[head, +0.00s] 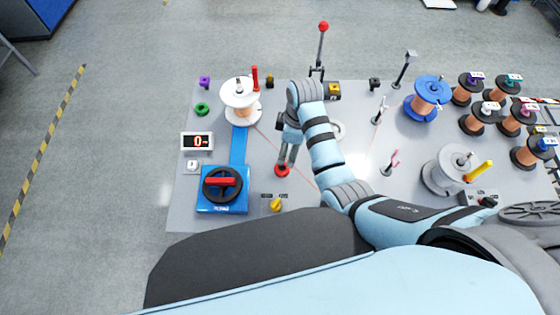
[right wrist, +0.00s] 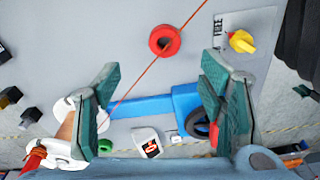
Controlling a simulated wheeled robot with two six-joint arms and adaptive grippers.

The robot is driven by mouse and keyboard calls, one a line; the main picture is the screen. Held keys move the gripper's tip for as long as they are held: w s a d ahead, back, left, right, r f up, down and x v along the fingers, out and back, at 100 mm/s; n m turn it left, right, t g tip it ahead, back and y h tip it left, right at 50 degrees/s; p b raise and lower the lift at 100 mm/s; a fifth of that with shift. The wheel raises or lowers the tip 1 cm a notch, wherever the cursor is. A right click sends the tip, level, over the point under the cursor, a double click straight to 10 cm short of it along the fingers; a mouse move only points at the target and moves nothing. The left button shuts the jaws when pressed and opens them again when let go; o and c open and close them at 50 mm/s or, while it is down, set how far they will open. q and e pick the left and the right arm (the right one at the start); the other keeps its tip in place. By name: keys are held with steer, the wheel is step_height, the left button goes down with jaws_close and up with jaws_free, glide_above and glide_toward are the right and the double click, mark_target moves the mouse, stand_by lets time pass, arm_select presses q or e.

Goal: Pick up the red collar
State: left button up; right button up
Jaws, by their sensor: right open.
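The red collar (head: 282,170) is a small thick ring lying on the grey board, right by my right gripper's fingertips in the head view. In the right wrist view the red collar (right wrist: 165,41) shows its centre hole, and a thin red line crosses over or beside it. My right gripper (head: 287,152) points down at the board. In the right wrist view its two fingers (right wrist: 160,88) are wide apart with nothing between them, and the collar appears above the gap. Whether they touch the collar cannot be told. My left gripper is not in view.
A white spool (head: 238,112), a green ring (head: 202,109) and a blue base with a black handwheel (head: 223,184) stand to the left. A yellow knob (head: 276,204) is just below the collar. Blue (head: 421,104) and grey (head: 438,177) spools stand to the right.

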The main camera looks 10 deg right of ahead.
mark_target(282, 171)
steer(key=f, duration=0.1)
steer(key=f+b, duration=0.1)
steer(key=f, duration=0.1)
steer(key=s+f, duration=0.1)
steer(key=f, duration=0.1)
steer(key=shift+a+f, duration=0.25)
steer(key=shift+a, duration=0.15)
steer(key=f+b, duration=0.1)
steer(key=f, duration=0.2)
steer(key=w+a+f+b, duration=0.1)
steer(key=f, duration=0.1)
steer(key=shift+f+b, duration=0.3)
steer(key=shift+f, duration=0.05)
steer(key=shift+r, duration=0.1)
steer(key=shift+s, duration=0.1)
steer(key=shift+c, duration=0.9)
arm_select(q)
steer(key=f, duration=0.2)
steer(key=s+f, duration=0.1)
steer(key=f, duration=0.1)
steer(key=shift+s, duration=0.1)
arm_select(e)
steer(key=c, duration=1)
